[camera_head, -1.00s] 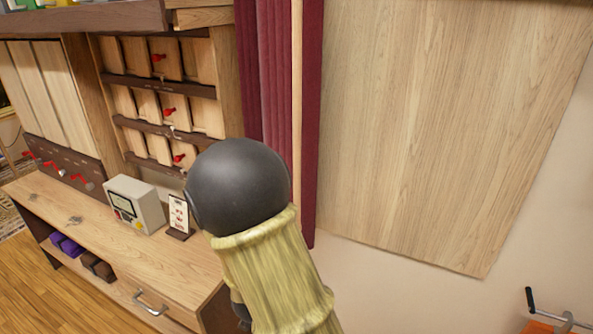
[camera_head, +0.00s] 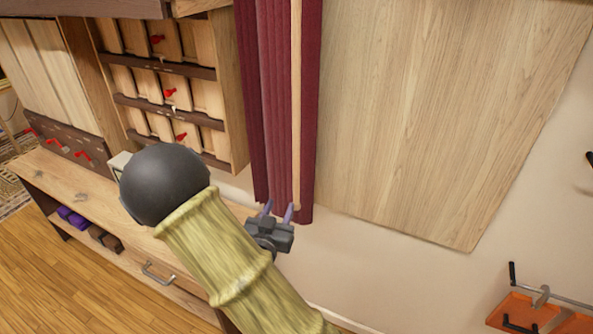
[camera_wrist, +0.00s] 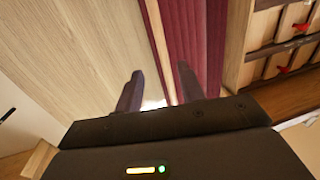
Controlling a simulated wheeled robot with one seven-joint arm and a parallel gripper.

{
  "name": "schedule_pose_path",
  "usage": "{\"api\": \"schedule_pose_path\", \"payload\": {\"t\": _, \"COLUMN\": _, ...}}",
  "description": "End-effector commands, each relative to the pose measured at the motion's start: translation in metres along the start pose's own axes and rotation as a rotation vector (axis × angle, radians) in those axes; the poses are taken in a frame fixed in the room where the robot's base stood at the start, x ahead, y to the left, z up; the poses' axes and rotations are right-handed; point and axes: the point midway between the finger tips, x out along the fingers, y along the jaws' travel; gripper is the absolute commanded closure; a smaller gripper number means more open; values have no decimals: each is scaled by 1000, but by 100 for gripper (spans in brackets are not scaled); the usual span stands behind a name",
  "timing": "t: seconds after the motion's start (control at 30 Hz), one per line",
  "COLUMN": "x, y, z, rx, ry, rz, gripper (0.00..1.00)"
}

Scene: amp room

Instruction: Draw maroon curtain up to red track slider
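The maroon curtain (camera_head: 271,110) hangs in narrow folds against the wall in the head view. A pale wooden rod (camera_head: 296,100) runs vertically along its right part. My gripper (camera_head: 278,208) is at the curtain's lower end, fingers pointing up toward it. In the wrist view my gripper (camera_wrist: 160,80) is open, its two fingers apart, with the rod (camera_wrist: 156,45) and the curtain (camera_wrist: 190,40) beyond the gap. I cannot tell whether the fingers touch the cloth. The curtain's top is out of view. I cannot identify a red track slider.
A large wooden panel (camera_head: 440,110) is right of the curtain. A cabinet with small red knobs (camera_head: 170,92) and a low bench (camera_head: 80,185) are at left. An orange rack (camera_head: 540,312) with metal tools is at lower right. Bare wall lies below the panel.

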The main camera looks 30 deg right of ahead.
Motion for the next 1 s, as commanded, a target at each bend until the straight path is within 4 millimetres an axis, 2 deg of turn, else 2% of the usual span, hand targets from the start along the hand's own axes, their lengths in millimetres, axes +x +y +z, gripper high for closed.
{"api": "schedule_pose_path", "payload": {"t": 0.3, "x": 24, "y": 1, "z": 3, "rx": 2, "ry": 1, "rz": 2, "gripper": 61}}
{"api": "schedule_pose_path", "payload": {"t": 0.47, "x": 45, "y": 2, "z": -3, "rx": -3, "ry": 0, "rz": 5, "gripper": 61}}
{"api": "schedule_pose_path", "payload": {"t": 1.0, "x": 135, "y": 2, "z": -4, "rx": -2, "ry": 0, "rz": 4, "gripper": 61}}
